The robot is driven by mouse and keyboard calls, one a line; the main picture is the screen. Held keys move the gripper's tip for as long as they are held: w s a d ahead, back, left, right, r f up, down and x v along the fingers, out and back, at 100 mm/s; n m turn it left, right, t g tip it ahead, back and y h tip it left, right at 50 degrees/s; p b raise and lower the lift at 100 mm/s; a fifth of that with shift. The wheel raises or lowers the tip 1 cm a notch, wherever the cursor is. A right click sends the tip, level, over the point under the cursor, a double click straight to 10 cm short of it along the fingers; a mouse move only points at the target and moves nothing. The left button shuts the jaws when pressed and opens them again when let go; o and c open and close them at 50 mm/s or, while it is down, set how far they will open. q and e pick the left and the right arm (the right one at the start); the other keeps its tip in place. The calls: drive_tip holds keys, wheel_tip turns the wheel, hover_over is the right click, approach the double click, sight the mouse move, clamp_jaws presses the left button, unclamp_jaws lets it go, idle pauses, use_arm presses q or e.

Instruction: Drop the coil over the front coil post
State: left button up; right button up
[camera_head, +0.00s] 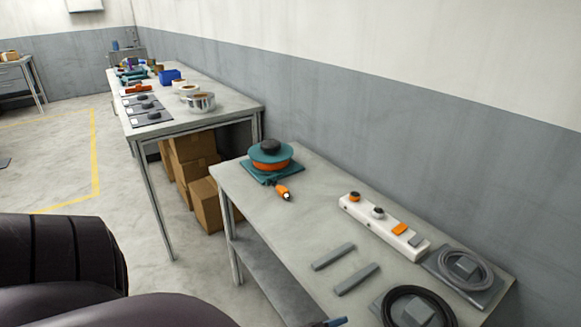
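A black coil (391,300) lies at the front right of the near bench, around a grey block-shaped post (416,312); the bottom edge cuts both off. A grey coil (485,283) lies around a second grey block post (467,267) on a grey plate, farther back at the right. I cannot tell whether either coil lies fully flat. Neither gripper is clearly visible. Dark rounded parts of my own body fill the lower left.
On the near bench (310,215) are a teal and orange reel (271,155), an orange-tipped tool (284,193), a white strip with knobs (380,226) and two grey bars (334,256). Cardboard boxes (207,203) stand under the cluttered far bench.

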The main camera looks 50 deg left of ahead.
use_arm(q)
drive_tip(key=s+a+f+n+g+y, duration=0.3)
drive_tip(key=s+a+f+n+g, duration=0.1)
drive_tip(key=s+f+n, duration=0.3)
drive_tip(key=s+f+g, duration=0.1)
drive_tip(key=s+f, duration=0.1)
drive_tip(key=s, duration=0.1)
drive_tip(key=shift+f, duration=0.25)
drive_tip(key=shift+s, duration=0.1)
